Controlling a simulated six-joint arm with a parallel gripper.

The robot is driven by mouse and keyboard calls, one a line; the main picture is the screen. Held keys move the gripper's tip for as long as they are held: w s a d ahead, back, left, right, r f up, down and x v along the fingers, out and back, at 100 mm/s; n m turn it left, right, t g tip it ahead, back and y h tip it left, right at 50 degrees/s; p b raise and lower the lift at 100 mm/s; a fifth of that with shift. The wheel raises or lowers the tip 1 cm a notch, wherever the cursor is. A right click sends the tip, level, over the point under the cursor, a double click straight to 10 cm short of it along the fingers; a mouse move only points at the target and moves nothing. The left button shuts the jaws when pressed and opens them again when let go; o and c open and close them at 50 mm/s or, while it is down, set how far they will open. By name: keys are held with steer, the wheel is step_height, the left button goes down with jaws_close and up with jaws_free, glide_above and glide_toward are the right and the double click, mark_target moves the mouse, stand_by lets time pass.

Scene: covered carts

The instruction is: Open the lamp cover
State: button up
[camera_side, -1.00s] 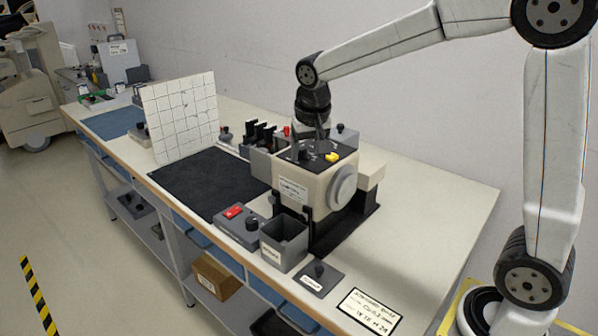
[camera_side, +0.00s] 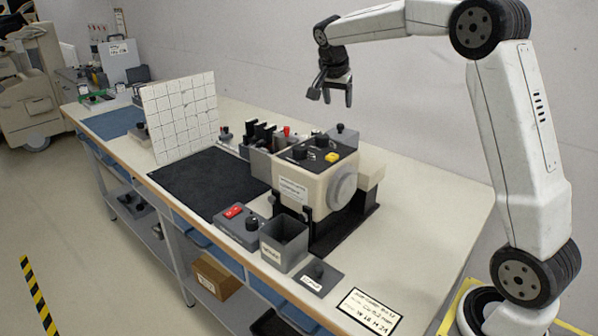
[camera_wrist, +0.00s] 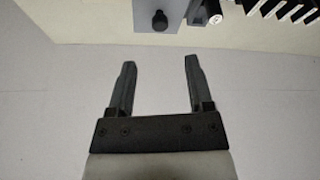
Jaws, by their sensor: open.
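A beige box-shaped lamp unit (camera_side: 305,187) stands on a black base on the bench. Its dark top panel carries black knobs and a yellow button (camera_side: 331,157), and a round pale disc (camera_side: 343,187) sits on its right side. I cannot tell which part is the lamp cover. My gripper (camera_side: 337,98) is open and empty, in the air above and behind the unit, touching nothing. In the wrist view its two fingers (camera_wrist: 155,80) are spread apart with only the pale wall between them.
A grey bin (camera_side: 284,243), a grey box with a red switch (camera_side: 237,218) and a knobbed plate (camera_side: 318,278) stand along the front. Left are a black mat (camera_side: 208,183) and an upright white grid panel (camera_side: 181,115).

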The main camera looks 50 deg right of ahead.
mark_target(340, 125)
steer(key=shift+x, duration=3.85)
jaws_close()
steer(key=shift+r, duration=0.1)
